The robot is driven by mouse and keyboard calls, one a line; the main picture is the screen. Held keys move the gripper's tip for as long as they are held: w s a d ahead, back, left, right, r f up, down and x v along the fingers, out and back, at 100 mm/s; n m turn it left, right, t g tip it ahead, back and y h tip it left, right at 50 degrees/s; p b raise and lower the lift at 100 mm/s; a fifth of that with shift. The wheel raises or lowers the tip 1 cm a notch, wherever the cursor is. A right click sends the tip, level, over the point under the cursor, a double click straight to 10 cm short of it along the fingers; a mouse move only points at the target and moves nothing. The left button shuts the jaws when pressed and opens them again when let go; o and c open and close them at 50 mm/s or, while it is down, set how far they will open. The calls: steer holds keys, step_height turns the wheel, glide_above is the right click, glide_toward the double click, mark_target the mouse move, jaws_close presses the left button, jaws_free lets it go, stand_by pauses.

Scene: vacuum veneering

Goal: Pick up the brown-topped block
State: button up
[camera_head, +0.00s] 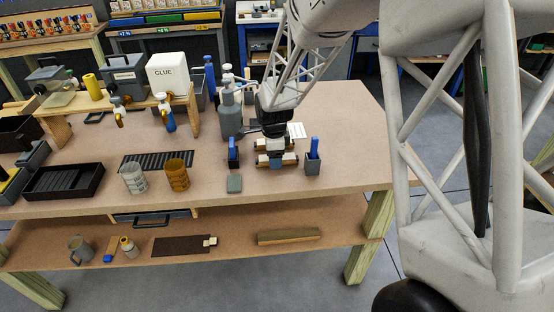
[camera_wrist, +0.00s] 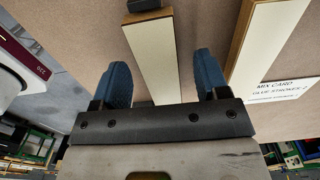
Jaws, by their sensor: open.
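My gripper (camera_head: 275,158) is over the right part of the bench top. In the wrist view its two blue fingers (camera_wrist: 162,76) are apart, one on each side of a long block (camera_wrist: 152,52) with a cream upper face and a thin brown edge. I cannot tell whether the fingers touch it. A second cream block (camera_wrist: 266,38) with a brown side lies to the right, outside the fingers. No plainly brown top shows on either block. In the head view my gripper and wrist hide much of these blocks.
A white mix card (camera_wrist: 283,89) lies right of the blocks. Two small holders with blue items, left (camera_head: 233,155) and right (camera_head: 313,160), flank my gripper. A grey bottle (camera_head: 230,112) stands close on the left. The bench's right end is clear.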

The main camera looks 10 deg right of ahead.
steer(key=c, duration=1)
steer(key=shift+r, duration=0.15)
steer(key=shift+r, duration=1.4)
steer(key=shift+s+r, duration=0.2)
steer(key=shift+r, duration=0.1)
steer(key=s+d+r, duration=0.1)
steer(key=s+d, duration=0.1)
steer(key=s, duration=1.3)
steer(key=shift+s+d+r, duration=0.15)
steer(key=shift+s+d, duration=0.05)
steer(key=shift+d, duration=0.05)
